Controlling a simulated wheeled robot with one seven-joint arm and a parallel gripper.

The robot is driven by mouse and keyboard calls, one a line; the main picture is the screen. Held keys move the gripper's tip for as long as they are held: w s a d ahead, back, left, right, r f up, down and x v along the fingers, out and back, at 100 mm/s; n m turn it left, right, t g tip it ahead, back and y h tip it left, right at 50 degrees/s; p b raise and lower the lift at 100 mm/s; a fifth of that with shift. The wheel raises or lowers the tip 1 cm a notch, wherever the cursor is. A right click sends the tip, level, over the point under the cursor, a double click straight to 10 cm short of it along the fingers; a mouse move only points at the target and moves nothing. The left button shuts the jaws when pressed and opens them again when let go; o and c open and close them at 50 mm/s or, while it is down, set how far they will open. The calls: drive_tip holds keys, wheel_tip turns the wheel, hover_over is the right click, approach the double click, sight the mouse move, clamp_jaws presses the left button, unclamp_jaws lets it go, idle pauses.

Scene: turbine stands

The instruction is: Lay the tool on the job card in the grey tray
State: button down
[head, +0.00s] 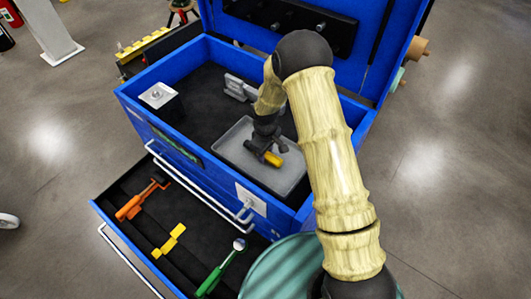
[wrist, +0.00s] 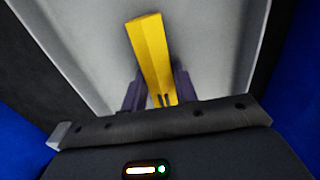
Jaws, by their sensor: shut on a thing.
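My gripper (head: 264,150) is shut on a yellow-handled tool (head: 273,159) at the grey tray (head: 288,186) in the open top of the blue chest. I cannot tell whether the tool touches the tray floor. In the wrist view, the yellow handle (wrist: 152,50) stands between my dark fingers (wrist: 158,92), with the pale grey tray (wrist: 215,45) behind it. The tool's far end is partly hidden by my gripper. A white card (head: 251,200) is on the chest's front near the handle; its print is too small to read.
The open drawer (head: 130,240) below holds an orange-handled tool (head: 130,207), a yellow piece (head: 169,240) and a green-handled mirror (head: 218,270). A grey metal part (head: 239,88) and a silver box (head: 157,96) stand in the chest top. The raised blue lid bounds the back.

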drive_tip(key=shift+s+d+f, duration=0.1)
drive_tip(key=shift+s+f, duration=0.05)
drive_tip(key=shift+f, duration=0.2)
